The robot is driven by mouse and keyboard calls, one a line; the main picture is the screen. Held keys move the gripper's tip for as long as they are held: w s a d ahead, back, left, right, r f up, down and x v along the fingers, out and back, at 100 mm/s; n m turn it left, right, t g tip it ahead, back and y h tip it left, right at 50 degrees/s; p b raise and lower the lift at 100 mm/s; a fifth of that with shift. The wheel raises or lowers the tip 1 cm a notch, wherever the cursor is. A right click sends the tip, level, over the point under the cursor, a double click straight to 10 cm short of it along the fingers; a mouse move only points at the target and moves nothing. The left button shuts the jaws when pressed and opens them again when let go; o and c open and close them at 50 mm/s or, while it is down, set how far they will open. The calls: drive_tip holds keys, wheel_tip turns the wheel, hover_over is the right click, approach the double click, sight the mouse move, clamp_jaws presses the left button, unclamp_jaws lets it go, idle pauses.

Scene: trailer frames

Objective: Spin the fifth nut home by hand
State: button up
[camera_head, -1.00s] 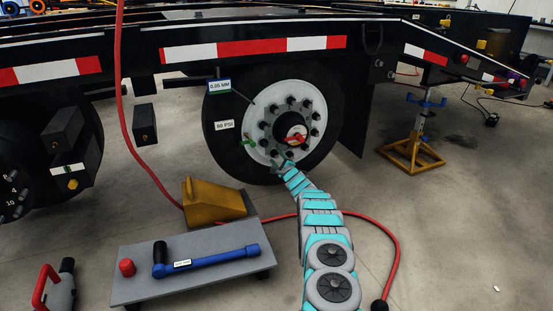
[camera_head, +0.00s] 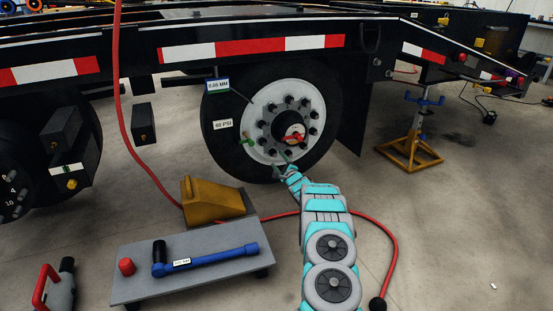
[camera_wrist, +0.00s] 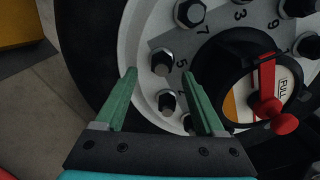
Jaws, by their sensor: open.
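The wheel's pale hub face (camera_head: 263,101) carries a ring of hex nuts with printed numbers. In the wrist view, the nut (camera_wrist: 162,62) beside the printed 5 sits on its stud, ahead of and between my finger tips. Whether it is fully seated cannot be told. My gripper (camera_wrist: 158,78) is open, its two green fingers apart with nothing between them. In the head view my gripper (camera_head: 285,172) is small, at the lower edge of the hub. Another nut (camera_wrist: 166,102) shows lower between the fingers, and one (camera_wrist: 189,12) sits above by the 7.
A hub cap with a red lever (camera_wrist: 266,95) sticks out close right of my right finger. A green clip (camera_head: 246,140) hangs at the hub's left. A yellow chock (camera_head: 212,201) and a grey bench (camera_head: 140,258) with a blue torque wrench (camera_head: 215,258) stand left of my arm.

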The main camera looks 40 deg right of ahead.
drive_tip(key=shift+s+r, duration=0.2)
drive_tip(key=shift+s, duration=0.25)
drive_tip(key=shift+v, duration=1.4)
drive_tip(key=shift+a+f, duration=0.1)
drive_tip(key=a+r+n+g+h+p, duration=0.1)
drive_tip(key=a+r+n+g+p, duration=0.3)
drive_tip(key=a+r, duration=0.6)
drive_tip(key=s+a+r+n+g+p, duration=0.2)
drive_tip(key=s+a+r+n+g, duration=0.5)
drive_tip(key=s+a+r, duration=0.5)
drive_tip(key=s+a+r+n+g+y+p, duration=0.1)
drive_tip(key=s+a+r+n+g, duration=0.1)
drive_tip(key=s+a+n, duration=0.3)
drive_tip(key=s+a+r+n+g+y+p, duration=0.2)
drive_tip(key=s+a+n, duration=0.3)
drive_tip(key=s+a, duration=0.9)
drive_tip(key=s+a+r+n+g+y+p, duration=0.2)
drive_tip(key=s+a, duration=0.8)
drive_tip(key=s, duration=1.8)
drive_tip(key=r+n+g, duration=0.1)
drive_tip(key=n+g, duration=0.1)
drive_tip(key=n, duration=0.1)
drive_tip(key=shift+r+n, duration=0.3)
drive_tip(key=shift+n, duration=0.1)
